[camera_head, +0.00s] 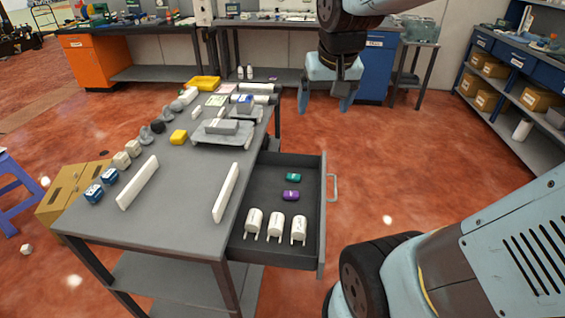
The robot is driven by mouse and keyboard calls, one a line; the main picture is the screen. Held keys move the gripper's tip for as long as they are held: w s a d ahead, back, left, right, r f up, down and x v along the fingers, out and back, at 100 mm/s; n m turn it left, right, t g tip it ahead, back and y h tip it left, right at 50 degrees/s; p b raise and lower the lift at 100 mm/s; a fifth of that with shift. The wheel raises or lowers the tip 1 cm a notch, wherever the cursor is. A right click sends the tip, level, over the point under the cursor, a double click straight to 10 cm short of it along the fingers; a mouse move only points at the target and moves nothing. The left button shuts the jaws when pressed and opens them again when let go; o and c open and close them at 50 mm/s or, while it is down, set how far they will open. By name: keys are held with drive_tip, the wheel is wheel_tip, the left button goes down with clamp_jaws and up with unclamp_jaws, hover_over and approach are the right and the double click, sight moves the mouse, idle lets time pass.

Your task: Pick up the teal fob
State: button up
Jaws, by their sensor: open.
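The teal fob (293,177) lies in the open drawer (322,215) of the grey table, in its upper half. A purple fob (291,195) lies just below it in the picture, apart from it. My gripper (326,103) hangs in the air with its fingers spread and nothing between them. It appears above and to the right of the teal fob in the picture, clear of the drawer and the table. Nothing hides the teal fob.
Several white cylindrical parts (274,226) with prongs stand at the drawer's near end. The grey tabletop (185,190) holds two white bars (226,192), a grey tray (207,138) and small parts. The drawer handle (334,188) sticks out right. Red floor right of the drawer is open.

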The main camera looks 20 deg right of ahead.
drive_tip(key=w+f+m+g, duration=0.2)
drive_tip(key=w+f, duration=0.6)
drive_tip(key=w, duration=0.3)
drive_tip(key=m+g, duration=0.2)
approach(294, 176)
wheel_tip(294, 176, down, 9)
drive_tip(key=shift+d+r, duration=0.15)
drive_tip(key=shift+r, duration=0.05)
drive_tip(key=shift+c, duration=0.3)
drive_tip(key=c, duration=1.2)
